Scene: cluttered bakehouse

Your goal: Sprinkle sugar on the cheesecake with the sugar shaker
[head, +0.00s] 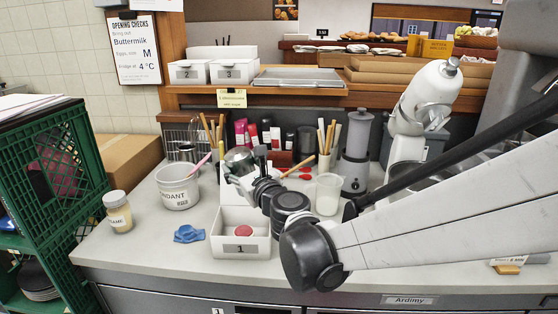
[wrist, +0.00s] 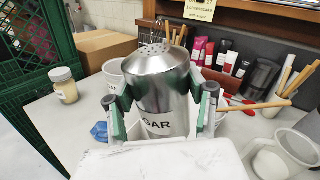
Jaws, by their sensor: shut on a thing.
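My gripper (wrist: 160,108) is shut on the sugar shaker (wrist: 158,80), a silver metal can with a perforated domed top and a label reading "GAR" in part. The shaker's top points up in the wrist view. In the head view the shaker (head: 239,160) shows partly behind my gripper (head: 246,178), above the counter near the white bin marked 1 (head: 240,249). A small round red thing (head: 243,231) sits in that bin; I cannot tell whether it is the cheesecake. No other cheesecake is clearly visible.
A white bucket (head: 178,188), a blue cloth-like item (head: 188,234) and a labelled jar (head: 118,211) stand left of the bin. A clear beaker (head: 328,194) and utensil pot stand to its right. Bins 2 (head: 188,73) and 3 (head: 232,72) are on the shelf.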

